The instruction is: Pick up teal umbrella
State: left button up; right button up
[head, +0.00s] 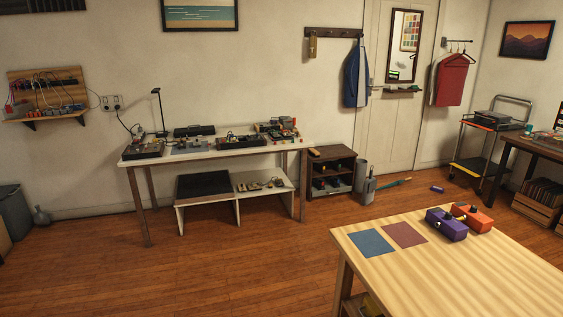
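A slim teal umbrella (393,184) lies on the wooden floor near the back wall, in front of the white door. One end of it points toward the grey bin (364,170) and the other toward the right. It looks small and far off, so its handle is hard to make out. Neither of my grippers shows in the head view.
A light wooden table (450,275) stands at the front right, bearing a purple case (446,225), an orange case (473,218) and two flat squares. A small purple object (437,189) lies on the floor right of the umbrella. Floor (220,265) at left centre is clear.

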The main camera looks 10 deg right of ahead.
aim_at(399, 181)
jog(key=i+l+u, duration=0.1)
jog(key=i+u, duration=0.15)
jog(key=i, duration=2.35)
jog(key=i+z, duration=0.3)
jog(key=i, duration=0.2)
jog(key=i+z, duration=0.3)
jog(key=i, duration=0.15)
jog(key=i+j+z, duration=0.25)
jog(key=i, duration=0.2)
jog(key=i+l+z, duration=0.15)
jog(key=z, duration=0.25)
jog(key=i+z, duration=0.65)
jog(key=z, duration=0.15)
jog(key=i+z, duration=0.25)
jog(key=z, duration=0.15)
jog(key=i+z, duration=0.3)
jog(key=i, duration=0.65)
jog(key=i+l+u, duration=0.15)
jog(key=i+u, duration=0.25)
jog(key=i+l+u, duration=0.45)
jog(key=i, duration=0.15)
jog(key=i+l+u, duration=0.4)
